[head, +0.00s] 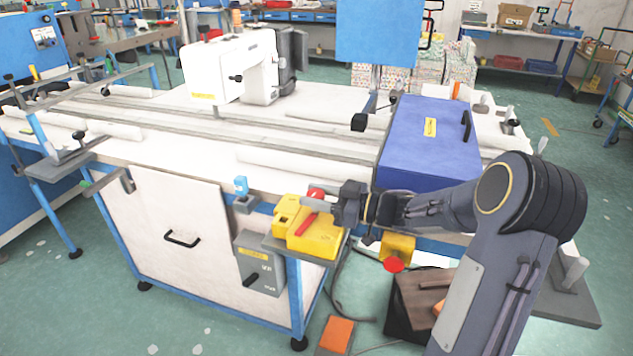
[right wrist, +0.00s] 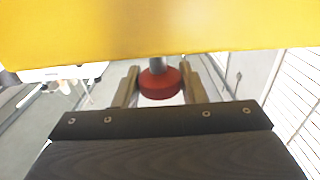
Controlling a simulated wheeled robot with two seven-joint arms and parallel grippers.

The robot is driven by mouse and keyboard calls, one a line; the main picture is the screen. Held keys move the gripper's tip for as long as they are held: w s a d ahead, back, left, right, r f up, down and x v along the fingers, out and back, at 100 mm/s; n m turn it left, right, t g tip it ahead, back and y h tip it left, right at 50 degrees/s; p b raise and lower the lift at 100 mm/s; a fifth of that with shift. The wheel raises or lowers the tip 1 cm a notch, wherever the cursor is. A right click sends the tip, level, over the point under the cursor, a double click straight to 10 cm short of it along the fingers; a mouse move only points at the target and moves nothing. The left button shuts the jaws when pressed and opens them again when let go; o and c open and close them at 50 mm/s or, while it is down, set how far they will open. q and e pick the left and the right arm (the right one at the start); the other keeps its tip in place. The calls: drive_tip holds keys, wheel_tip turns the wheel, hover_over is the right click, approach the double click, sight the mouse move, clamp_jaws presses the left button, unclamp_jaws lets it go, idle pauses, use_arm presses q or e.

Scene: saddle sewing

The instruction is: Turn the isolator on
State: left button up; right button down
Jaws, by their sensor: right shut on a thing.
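A grey box with a black handle and a yellow label (head: 262,262), which looks like the isolator, is mounted on the front of the white-panelled bench frame. Its small lettering is not clearly legible. Right of and above it is a yellow box (head: 318,240) with a red knob (head: 316,192) on it. My right gripper (head: 318,203) reaches in from the right at the yellow box and is shut on the red knob. In the right wrist view the red knob (right wrist: 159,84) sits on a grey stem between the two fingers, beside the yellow surface (right wrist: 160,30). My left gripper is not in view.
A large blue box (head: 425,145) stands on the bench behind my right arm. A second yellow block with a red knob (head: 397,246) is below the arm. A white sewing machine (head: 235,68) stands at the back. Green floor is open at the front left.

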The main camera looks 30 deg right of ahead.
drive_tip(key=shift+n+g+y+p, duration=0.9)
drive_tip(key=shift+g+y, duration=0.2)
drive_tip(key=c, duration=0.9)
unclamp_jaws()
drive_tip(key=v, duration=0.7)
drive_tip(key=shift+s+d, duration=0.25)
drive_tip(key=shift+d, duration=0.05)
